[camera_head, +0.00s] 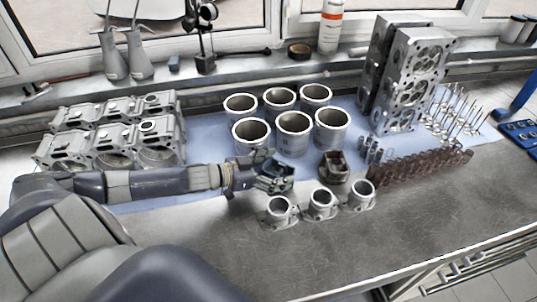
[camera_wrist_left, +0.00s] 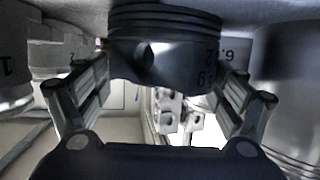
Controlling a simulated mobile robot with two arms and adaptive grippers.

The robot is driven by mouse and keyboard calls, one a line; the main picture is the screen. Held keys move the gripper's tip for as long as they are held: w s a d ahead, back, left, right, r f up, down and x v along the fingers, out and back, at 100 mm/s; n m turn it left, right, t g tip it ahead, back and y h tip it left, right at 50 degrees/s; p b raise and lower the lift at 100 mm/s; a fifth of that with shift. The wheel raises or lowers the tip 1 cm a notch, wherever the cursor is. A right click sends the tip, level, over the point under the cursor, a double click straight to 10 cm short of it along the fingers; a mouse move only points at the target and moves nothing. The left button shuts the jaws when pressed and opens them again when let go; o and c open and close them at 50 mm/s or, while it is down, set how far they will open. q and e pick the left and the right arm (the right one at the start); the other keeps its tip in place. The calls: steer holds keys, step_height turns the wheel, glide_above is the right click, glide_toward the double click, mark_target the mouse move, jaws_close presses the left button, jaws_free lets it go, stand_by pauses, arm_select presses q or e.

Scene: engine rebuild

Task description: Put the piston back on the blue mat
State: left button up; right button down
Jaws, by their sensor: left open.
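The dark brown-grey piston (camera_head: 335,167) stands with its open skirt upward, at the front edge of the blue mat (camera_head: 205,180); I cannot tell if it is wholly on the mat. My left gripper (camera_head: 290,177) is open and low, just left of the piston and facing it. In the left wrist view, the picture is inverted. The piston (camera_wrist_left: 165,50) shows ahead between the two fingers, ring grooves toward the surface and pin hole visible. I cannot tell whether the fingers touch it. My right gripper is not in view.
Several large liners (camera_head: 293,134) stand behind the gripper. Small flanged cylinders (camera_head: 320,204) stand in front. A rusty camshaft-like part (camera_head: 425,170) lies to the right, near upright cylinder heads (camera_head: 410,80). The steel bench front (camera_head: 420,220) is bare.

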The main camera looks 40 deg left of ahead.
mark_target(263, 171)
arm_select(q)
steer(key=shift+s+a, duration=0.25)
steer(key=shift+s, duration=0.2)
steer(key=v, duration=0.3)
steer(key=shift+s+r, duration=0.1)
steer(key=shift+s, duration=0.1)
steer(key=p+v, duration=0.1)
steer(key=v, duration=0.4)
steer(key=shift+a+r, duration=0.1)
steer(key=shift+p+v, duration=0.65)
steer(key=shift+v, duration=0.55)
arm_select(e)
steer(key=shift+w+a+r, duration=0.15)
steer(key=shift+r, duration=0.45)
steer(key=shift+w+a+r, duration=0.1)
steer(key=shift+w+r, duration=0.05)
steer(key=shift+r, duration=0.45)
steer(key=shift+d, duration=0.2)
